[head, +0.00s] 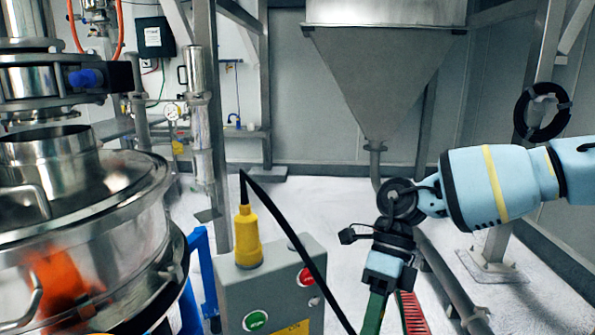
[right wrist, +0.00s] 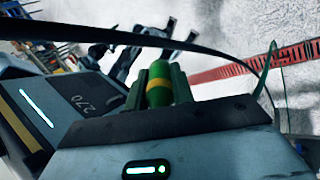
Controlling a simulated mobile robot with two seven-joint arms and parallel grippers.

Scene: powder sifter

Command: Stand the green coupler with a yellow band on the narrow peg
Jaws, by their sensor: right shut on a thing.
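The green coupler with a yellow band (right wrist: 158,84) shows in the right wrist view, held between the fingers of my right gripper (right wrist: 160,92). Its lower part is hidden behind the gripper body. In the head view my right gripper (head: 378,300) points down, right of the grey control box, and its fingertips run out of the bottom of the picture. I cannot clearly make out the coupler there. The narrow peg is not visible in either view. My left gripper does not show in the head view.
A grey control box (head: 280,285) with green and red buttons and a yellow plug (head: 248,238) stands left of my right gripper. A black cable (head: 290,240) arcs from the plug towards it. A steel sifter (head: 100,230) fills the left. A red slotted strip (head: 411,312) lies right of the gripper.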

